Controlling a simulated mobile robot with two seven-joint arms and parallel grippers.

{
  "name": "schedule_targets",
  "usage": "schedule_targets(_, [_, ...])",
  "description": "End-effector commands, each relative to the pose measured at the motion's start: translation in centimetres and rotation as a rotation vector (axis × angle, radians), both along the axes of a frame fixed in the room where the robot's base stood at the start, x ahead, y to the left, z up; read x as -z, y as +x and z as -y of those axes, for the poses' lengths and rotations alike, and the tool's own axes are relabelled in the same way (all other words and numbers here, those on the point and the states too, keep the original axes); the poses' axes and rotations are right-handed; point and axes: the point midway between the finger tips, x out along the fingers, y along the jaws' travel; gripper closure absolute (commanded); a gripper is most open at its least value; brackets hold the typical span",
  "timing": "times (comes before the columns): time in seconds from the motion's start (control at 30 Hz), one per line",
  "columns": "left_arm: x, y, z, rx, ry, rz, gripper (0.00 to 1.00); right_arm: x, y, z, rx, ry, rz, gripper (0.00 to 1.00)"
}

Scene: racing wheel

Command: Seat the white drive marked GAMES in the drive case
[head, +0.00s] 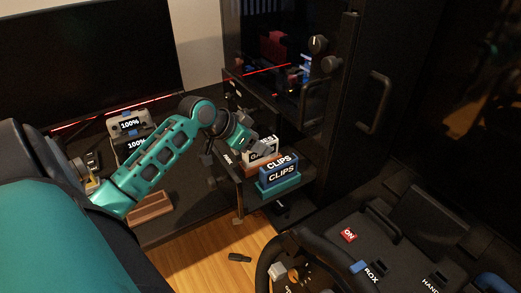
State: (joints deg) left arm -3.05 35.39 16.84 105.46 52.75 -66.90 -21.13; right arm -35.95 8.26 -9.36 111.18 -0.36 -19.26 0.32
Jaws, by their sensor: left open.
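The white drive marked GAMES (260,156) stands on the shelf by the dark cabinet, partly covered by my left gripper and the CLIPS drive in front. An orange-brown edge shows under it; I cannot tell whether it sits fully down in that. My left gripper (259,147) is open, its fingers at the top of the white drive. A dark blue drive marked CLIPS (279,163) stands in front, above a teal case (279,190) also labelled CLIPS on a blue face. My right gripper is not in view.
The dark cabinet with handles (375,103) rises behind and to the right. A racing wheel (290,262) is at front right. A small dark item (239,257) lies on the wooden floor.

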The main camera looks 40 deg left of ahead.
Motion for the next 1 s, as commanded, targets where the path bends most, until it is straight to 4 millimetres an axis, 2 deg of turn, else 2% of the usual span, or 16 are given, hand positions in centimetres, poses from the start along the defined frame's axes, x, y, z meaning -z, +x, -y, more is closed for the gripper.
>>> schedule_targets(0.27, [0.29,0.24,0.05,0.0,0.002,-0.001,0.45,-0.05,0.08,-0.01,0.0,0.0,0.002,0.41])
schedule_targets(0.83, [0.25,0.22,0.04,0.0,0.002,-0.001,0.99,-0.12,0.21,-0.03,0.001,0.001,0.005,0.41])
schedule_targets(1.0, [0.16,0.26,0.03,0.0,0.001,0.001,1.0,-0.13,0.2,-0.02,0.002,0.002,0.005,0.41])
